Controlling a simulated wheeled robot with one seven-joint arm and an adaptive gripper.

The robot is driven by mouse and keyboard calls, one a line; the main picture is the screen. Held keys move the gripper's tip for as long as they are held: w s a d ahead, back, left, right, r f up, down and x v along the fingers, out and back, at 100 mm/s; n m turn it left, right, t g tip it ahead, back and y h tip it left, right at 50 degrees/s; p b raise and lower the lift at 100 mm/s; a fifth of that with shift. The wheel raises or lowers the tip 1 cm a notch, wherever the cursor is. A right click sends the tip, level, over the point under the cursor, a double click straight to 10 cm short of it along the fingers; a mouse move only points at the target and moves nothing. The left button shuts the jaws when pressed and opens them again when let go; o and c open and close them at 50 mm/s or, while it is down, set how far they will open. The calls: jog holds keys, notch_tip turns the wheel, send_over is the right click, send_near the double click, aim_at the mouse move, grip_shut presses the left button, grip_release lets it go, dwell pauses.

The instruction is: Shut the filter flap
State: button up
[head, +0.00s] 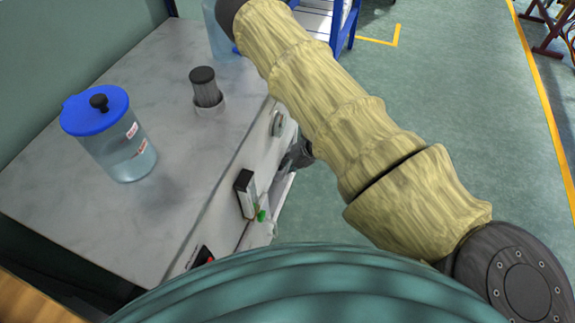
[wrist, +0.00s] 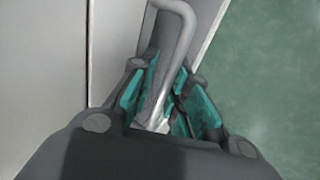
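The filter flap (wrist: 115,50) is a pale grey panel on the front of the grey-topped machine. It shows at the left in the wrist view, and in the head view its panel (head: 284,193) seems to stand out from the front at an angle. A bent metal handle (wrist: 176,48) runs from it down between the fingers of my gripper (wrist: 168,88). The teal finger pads lie close against both sides of the bar. In the head view my dark gripper (head: 300,156) is small and partly hidden beside the machine's front.
A clear vessel with a blue lid (head: 95,108) and a dark ribbed cylinder in a white socket (head: 207,88) stand on the machine top (head: 170,60). A black switch block (head: 244,190) sticks out of the front. Green floor (head: 460,110) is clear at the right.

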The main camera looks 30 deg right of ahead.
jog(key=v, duration=1.2)
dwell(0.3)
jog(key=s+a+m+g+h+p, duration=0.1)
jog(key=s+a+m+p, duration=0.2)
jog(key=s+m, duration=0.6)
jog(key=s+a+r+m+g+h+p, duration=0.1)
jog(key=s+a+m+p, duration=0.3)
jog(key=s+m, duration=0.5)
jog(key=s+a+r+m+g+h+p, duration=0.1)
jog(key=s+a+m+g+h+p, duration=0.1)
jog(key=s+m, duration=0.7)
jog(key=s+a+p, duration=0.1)
jog(key=s+a, duration=0.1)
jog(key=s, duration=0.1)
jog(key=shift+s+a+m+g, duration=0.3)
jog(key=shift+a, duration=0.05)
jog(key=shift+d, duration=0.15)
